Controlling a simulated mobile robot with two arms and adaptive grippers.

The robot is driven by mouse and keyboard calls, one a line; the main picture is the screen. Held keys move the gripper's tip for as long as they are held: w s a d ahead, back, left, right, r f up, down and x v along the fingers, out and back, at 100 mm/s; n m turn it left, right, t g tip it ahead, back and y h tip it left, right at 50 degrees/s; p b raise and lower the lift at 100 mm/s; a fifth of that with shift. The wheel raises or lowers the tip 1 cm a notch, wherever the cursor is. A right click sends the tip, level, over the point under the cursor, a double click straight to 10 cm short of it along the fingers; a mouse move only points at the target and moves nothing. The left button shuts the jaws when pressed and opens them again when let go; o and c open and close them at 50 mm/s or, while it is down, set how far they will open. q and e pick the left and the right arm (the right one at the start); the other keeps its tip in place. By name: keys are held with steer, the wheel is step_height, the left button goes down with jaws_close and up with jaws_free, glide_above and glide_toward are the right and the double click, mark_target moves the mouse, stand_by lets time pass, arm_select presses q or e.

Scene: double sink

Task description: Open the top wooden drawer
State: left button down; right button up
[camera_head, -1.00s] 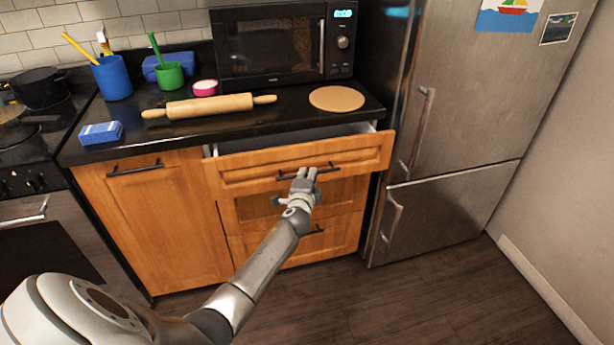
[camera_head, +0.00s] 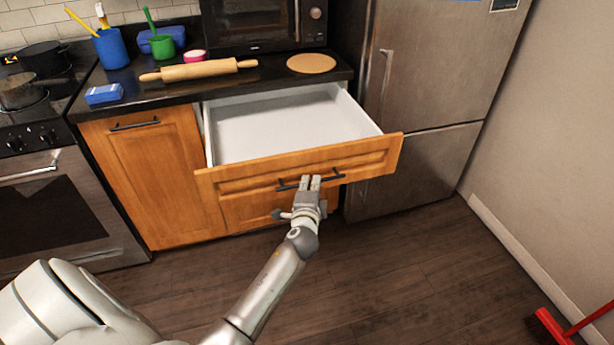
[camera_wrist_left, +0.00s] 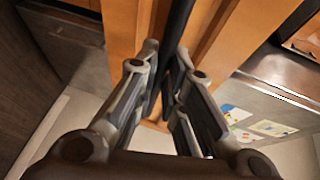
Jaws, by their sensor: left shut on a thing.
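The top wooden drawer (camera_head: 362,160) is pulled far out from under the counter, and its white interior looks empty. Its black bar handle (camera_head: 330,177) is on the front panel. My left gripper (camera_head: 310,182) is at the middle of this handle, shut on it. In the left wrist view the fingers (camera_wrist_left: 160,85) close around the dark bar (camera_wrist_left: 177,30), with the orange drawer front (camera_wrist_left: 215,35) behind. My right gripper is not in view.
A rolling pin (camera_head: 200,70), a dough disc (camera_head: 311,63) and cups stand on the black counter. The fridge (camera_head: 440,80) is close to the drawer's right side. A red broom (camera_head: 550,328) is at lower right. The floor in front is clear.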

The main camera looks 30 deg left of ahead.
arm_select(q)
steer(key=shift+s+d, duration=0.55)
steer(key=shift+d, duration=0.05)
steer(key=c, duration=1.5)
jaws_free()
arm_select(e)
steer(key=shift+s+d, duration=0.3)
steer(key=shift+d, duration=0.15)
arm_select(q)
steer(key=v, duration=1.2)
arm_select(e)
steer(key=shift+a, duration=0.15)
